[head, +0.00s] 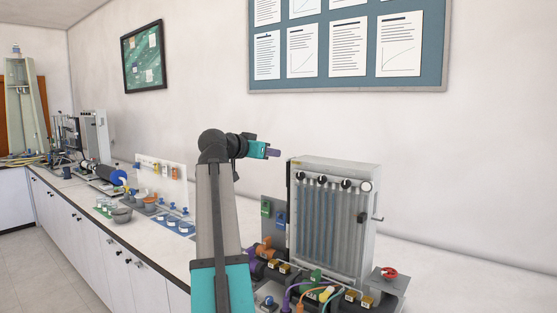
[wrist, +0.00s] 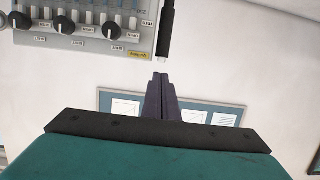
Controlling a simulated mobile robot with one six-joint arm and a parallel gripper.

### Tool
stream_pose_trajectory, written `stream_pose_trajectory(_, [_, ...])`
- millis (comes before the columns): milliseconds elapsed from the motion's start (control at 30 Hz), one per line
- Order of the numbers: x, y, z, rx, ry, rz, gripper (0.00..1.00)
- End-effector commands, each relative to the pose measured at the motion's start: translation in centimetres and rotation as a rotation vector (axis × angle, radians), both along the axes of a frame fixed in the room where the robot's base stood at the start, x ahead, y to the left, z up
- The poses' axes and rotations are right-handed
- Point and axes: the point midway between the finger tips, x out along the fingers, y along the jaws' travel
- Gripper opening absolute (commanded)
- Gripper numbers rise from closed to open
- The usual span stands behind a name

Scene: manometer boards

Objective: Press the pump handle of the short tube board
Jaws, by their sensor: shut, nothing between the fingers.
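A pale grey tube board (head: 332,222) with several vertical tubes and black knobs stands at the right in the head view. My gripper (head: 272,152) is shut and empty, above and left of the board's top. In the wrist view, my gripper (wrist: 161,84) points toward the wall. A panel with black knobs and upside-down labels (wrist: 88,28) fills the upper left, with a black bar (wrist: 166,28) along its right edge, beyond the fingertips.
A red valve wheel (head: 388,272) sits right of the board. Coloured hoses and fittings (head: 318,292) crowd its front. Bowls and dishes (head: 122,214) stand left on the white bench. Other apparatus (head: 95,135) is farther back.

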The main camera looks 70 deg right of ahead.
Motion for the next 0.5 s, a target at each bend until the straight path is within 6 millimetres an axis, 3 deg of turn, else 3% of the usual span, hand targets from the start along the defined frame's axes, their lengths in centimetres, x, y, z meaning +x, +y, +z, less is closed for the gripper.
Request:
stream_pose_trajectory(200, [0.5, 1.9, 0.5, -0.001, 0.000, 0.001, 0.00])
stream_pose_trajectory(500, [0.7, 2.3, 0.6, 0.000, 0.001, 0.001, 0.00])
